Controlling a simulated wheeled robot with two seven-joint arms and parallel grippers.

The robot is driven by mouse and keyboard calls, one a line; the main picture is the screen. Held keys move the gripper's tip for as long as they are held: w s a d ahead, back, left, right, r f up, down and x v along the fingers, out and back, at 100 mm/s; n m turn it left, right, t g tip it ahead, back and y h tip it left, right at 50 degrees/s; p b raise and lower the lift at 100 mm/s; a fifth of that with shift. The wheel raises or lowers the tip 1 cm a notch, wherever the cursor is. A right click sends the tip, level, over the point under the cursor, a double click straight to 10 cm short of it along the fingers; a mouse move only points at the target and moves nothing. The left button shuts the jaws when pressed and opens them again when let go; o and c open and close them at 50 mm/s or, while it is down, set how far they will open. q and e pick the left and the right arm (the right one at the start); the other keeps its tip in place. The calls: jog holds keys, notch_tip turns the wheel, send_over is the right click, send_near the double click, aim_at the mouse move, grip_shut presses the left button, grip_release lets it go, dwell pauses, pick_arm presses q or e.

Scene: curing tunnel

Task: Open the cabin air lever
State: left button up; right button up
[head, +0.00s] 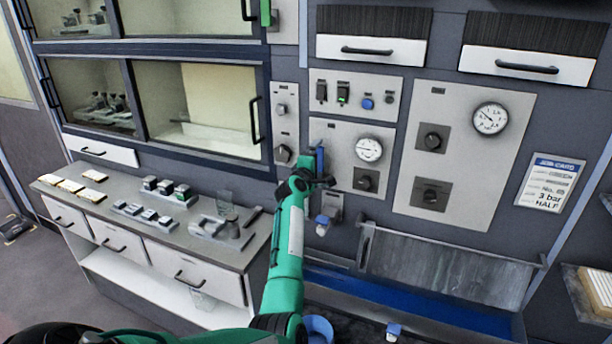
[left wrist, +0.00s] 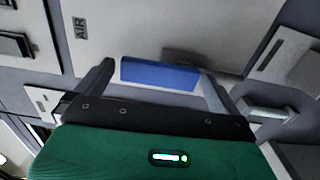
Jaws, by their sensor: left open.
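The cabin air lever (head: 319,158) is a blue handle on the light grey panel with a round gauge, in the middle of the head view. In the left wrist view the blue lever (left wrist: 160,74) lies between my two fingers, close to the fingertips, near a label reading "AIR". My left gripper (head: 318,180) is open, with its fingers around the lever's sides; I cannot tell whether they touch it. My green left arm hides part of the panel below. My right gripper is not in view.
A gauge (head: 369,149) and a black knob (head: 366,180) sit just right of the lever. Another knob (head: 283,154) is on its left. A blue-bottomed trough (head: 410,303) lies below, and a counter (head: 180,228) with small blocks stands at left.

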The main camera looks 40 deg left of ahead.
pick_arm(q)
jog(key=b+v, duration=0.3)
jog(key=v, duration=0.9)
jog(key=shift+s, duration=0.15)
